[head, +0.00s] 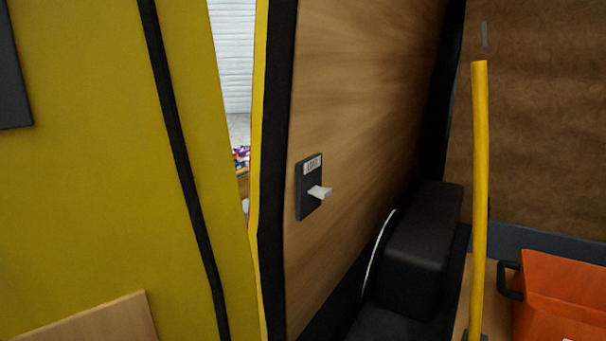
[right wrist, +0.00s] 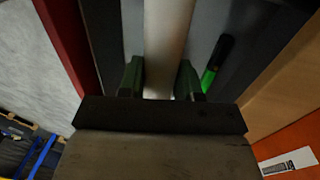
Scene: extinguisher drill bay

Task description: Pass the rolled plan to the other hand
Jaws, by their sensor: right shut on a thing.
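In the right wrist view, the rolled plan (right wrist: 168,35) is a pale, whitish tube running from the top edge down between the fingers. My right gripper (right wrist: 161,82) has dark green fingers, one on each side of the tube, and is shut on it. The tube's far end is cut off by the top of the picture. Its near end is hidden behind the gripper body. Neither the plan nor either gripper shows in the head view. My left gripper is in neither view.
In the head view, a yellow panel (head: 90,150) fills the left, beside a wooden panel (head: 350,120) with a labelled switch plate (head: 308,188). A yellow pole (head: 478,190) and an orange bin (head: 560,300) stand right. The right wrist view shows a black-and-green object (right wrist: 217,62) near the fingers.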

